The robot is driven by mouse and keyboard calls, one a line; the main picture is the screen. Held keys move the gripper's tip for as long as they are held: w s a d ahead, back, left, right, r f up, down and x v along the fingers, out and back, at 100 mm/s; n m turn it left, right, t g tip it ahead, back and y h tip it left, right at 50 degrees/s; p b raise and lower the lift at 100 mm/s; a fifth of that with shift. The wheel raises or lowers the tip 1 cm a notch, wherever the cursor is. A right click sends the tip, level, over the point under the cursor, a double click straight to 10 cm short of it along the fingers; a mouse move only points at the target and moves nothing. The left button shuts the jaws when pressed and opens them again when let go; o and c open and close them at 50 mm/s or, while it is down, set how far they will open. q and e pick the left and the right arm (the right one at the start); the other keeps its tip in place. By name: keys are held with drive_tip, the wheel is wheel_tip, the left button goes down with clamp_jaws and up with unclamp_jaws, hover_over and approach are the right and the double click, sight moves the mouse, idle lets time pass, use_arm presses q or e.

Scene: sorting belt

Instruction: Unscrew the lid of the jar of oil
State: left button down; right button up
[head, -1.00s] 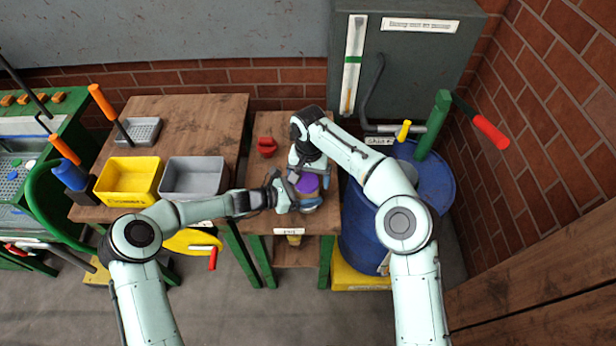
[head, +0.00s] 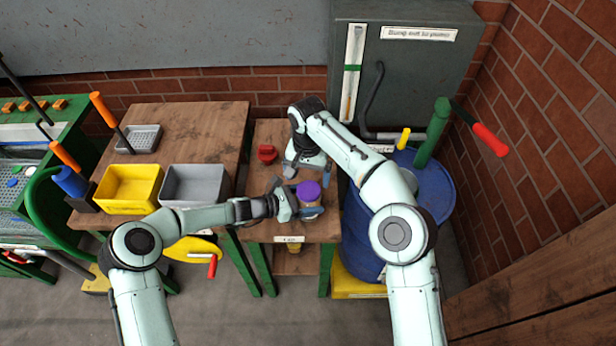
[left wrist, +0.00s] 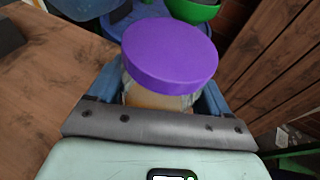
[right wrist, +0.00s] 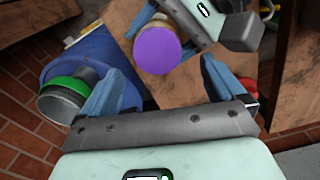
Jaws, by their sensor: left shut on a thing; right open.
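The jar of oil (head: 309,203) stands on the small wooden table in the head view. Its purple lid (head: 308,190) sits on top and also shows large in the left wrist view (left wrist: 169,54). My left gripper (head: 300,212) is shut on the jar's body from the left, below the lid; its blue fingers flank the jar in the left wrist view. My right gripper (head: 306,172) is open and empty, just behind and apart from the lid. In the right wrist view the purple lid (right wrist: 157,51) lies beyond and between the open fingers. The gripper hides part of the jar.
A blue drum (head: 437,187) stands right of the small table (head: 262,226), with a green pump post (head: 433,132) on it. A red object (head: 267,153) lies at the table's back left. Yellow (head: 128,207) and grey (head: 193,204) bins stand on the left bench.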

sight(309, 191)
use_arm(q)
drive_tip(key=shift+w+a, duration=0.1)
drive_tip(key=shift+a, duration=0.05)
use_arm(e)
wheel_tip(309, 191, up, 3)
drive_tip(key=m, duration=0.5)
drive_tip(key=shift+d+f, duration=0.15)
drive_tip(key=shift+f, duration=0.05)
drive_tip(key=shift+s+r+m, duration=0.1)
drive_tip(key=shift+r+m, duration=0.05)
drive_tip(key=shift+m, duration=0.15)
drive_tip(key=shift+d+m, duration=0.1)
drive_tip(key=shift+m, duration=0.2)
wheel_tip(309, 191, down, 8)
drive_tip(key=shift+r, duration=0.1)
drive_tip(key=c, duration=1.2)
use_arm(q)
drive_tip(key=shift+w+a, duration=0.1)
